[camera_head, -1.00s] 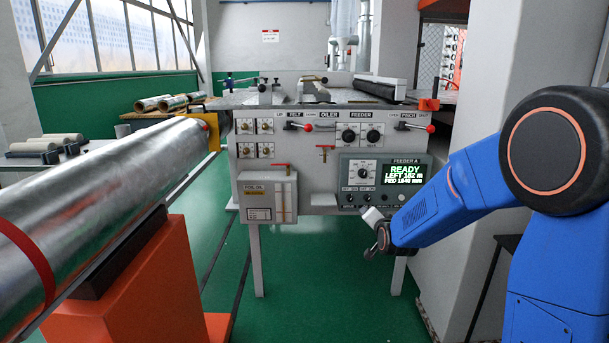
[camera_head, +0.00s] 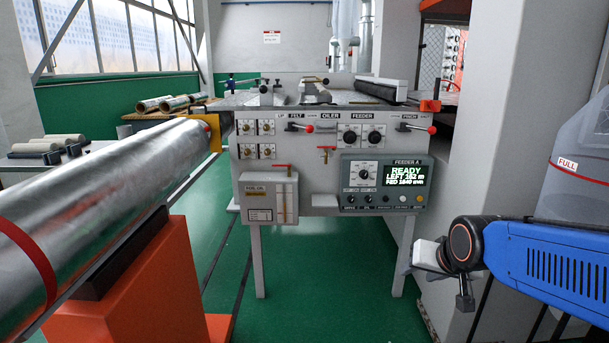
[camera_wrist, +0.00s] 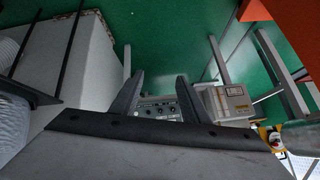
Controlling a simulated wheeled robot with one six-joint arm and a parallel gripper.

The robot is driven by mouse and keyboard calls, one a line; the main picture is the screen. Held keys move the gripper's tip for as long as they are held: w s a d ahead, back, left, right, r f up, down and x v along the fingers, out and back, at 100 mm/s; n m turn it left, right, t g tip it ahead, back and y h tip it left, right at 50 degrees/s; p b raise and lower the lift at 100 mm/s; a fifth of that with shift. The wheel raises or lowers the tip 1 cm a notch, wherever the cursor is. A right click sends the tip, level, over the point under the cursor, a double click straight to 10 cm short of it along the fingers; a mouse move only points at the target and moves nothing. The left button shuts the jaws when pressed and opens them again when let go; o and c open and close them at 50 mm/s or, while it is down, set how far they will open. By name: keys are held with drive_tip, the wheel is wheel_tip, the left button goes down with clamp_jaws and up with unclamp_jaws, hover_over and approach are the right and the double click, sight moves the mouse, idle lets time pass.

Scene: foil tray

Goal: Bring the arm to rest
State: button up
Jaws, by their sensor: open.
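My gripper (camera_wrist: 156,97) shows in the wrist view as two dark fingers spread apart with nothing between them. The feeder machine's control panel (camera_wrist: 158,108) shows small and distant behind the gap. In the head view my blue arm (camera_head: 565,262) reaches in from the right edge, low, with its dark wrist joint (camera_head: 465,243) right of the feeder machine (camera_head: 290,175). The gripper end there is small, and its fingers cannot be made out. The feeder's screen (camera_head: 403,173) reads READY, LEFT 162 m, FED 1640 mm.
A large foil roll (camera_head: 110,200) on an orange stand (camera_head: 150,285) fills the left. A pale pillar (camera_head: 500,120) stands behind my arm. A translucent container marked FULL (camera_head: 585,160) is at the right edge. Green floor (camera_head: 330,290) is open below the feeder.

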drive_tip(key=s+d+f+n+g, duration=0.1)
drive_tip(key=s, duration=0.8)
drive_tip(key=s+d+f+n+g, duration=0.1)
drive_tip(key=s+g, duration=0.1)
drive_tip(key=s, duration=0.8)
drive_tip(key=shift+s+f+n+h, duration=0.25)
drive_tip(key=shift+f+n+h, duration=0.05)
drive_tip(key=shift+n, duration=0.1)
idle(2.2)
